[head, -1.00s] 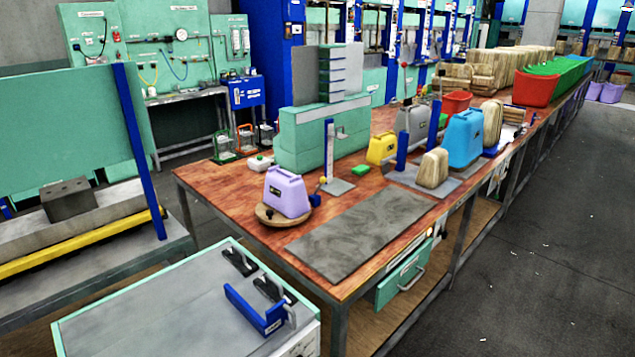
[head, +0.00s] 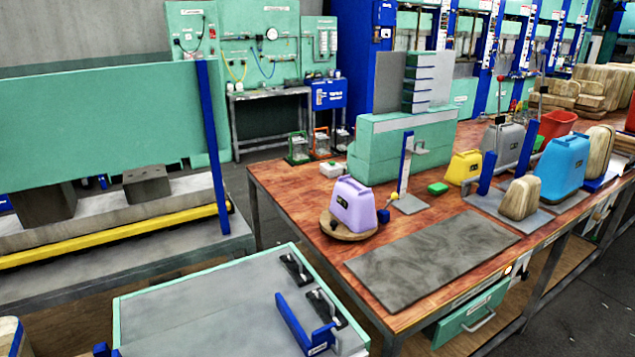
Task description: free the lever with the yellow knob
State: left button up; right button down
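A small yellow knob (head: 394,196) shows low beside a blue upright post (head: 405,165) on a grey plate, on the wooden workbench (head: 300,190). It seems to sit on a short lever, but it is too small to tell how that lever is held. A purple block-shaped device (head: 353,204) on a round wooden base stands just left of it. A second lever with a red knob (head: 544,90) stands farther back on the bench. Neither of my grippers is in view.
A grey mat (head: 430,260) covers the bench's front. A green-edged cart (head: 200,310) with black clamps and a blue bracket (head: 303,325) stands nearest. A press with a yellow bar (head: 110,240) is at left. Yellow (head: 463,168) and blue (head: 563,168) devices stand right.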

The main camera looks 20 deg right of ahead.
aim_at(394, 196)
jog(key=l+u, duration=0.25)
jog(key=l, duration=0.7)
jog(key=l+u, duration=0.25)
jog(key=l, duration=0.7)
jog(key=k+l+u, duration=0.1)
jog(key=l+u, duration=0.15)
jog(key=l, duration=0.7)
